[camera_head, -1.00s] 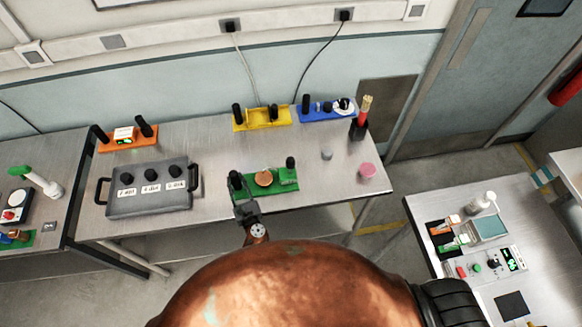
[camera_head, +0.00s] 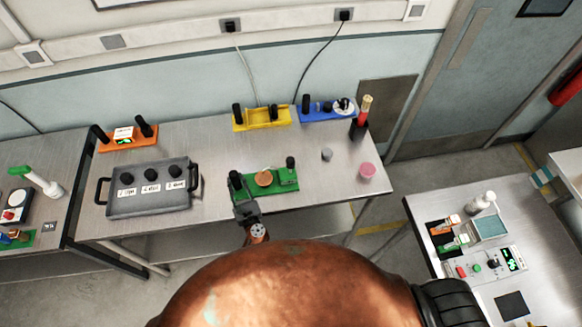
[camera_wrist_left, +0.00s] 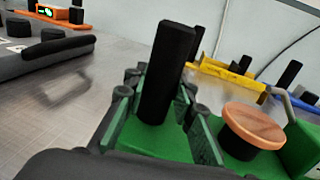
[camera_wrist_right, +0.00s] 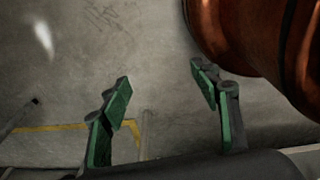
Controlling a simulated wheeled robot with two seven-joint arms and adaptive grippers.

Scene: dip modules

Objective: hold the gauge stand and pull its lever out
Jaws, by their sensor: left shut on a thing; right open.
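A green stand (camera_head: 284,180) is at the front edge of the middle table. It has a black upright post at each end and a round copper-coloured cap between them. In the left wrist view, the near black post (camera_wrist_left: 168,75) stands between the fingers of my left gripper (camera_wrist_left: 162,100), which is shut on it. The copper cap (camera_wrist_left: 253,124) sits on a black body, with a thin grey bent rod (camera_wrist_left: 279,98) behind it, possibly the lever. My right gripper (camera_wrist_right: 162,78) is open and empty over the floor. It is not visible in the head view.
A grey box with knobs (camera_head: 152,190) is left of the green stand. Yellow (camera_head: 262,119) and blue (camera_head: 328,113) modules stand behind it. A grey cylinder (camera_head: 327,154) and a pink round piece (camera_head: 367,171) are to its right, with bare tabletop between.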

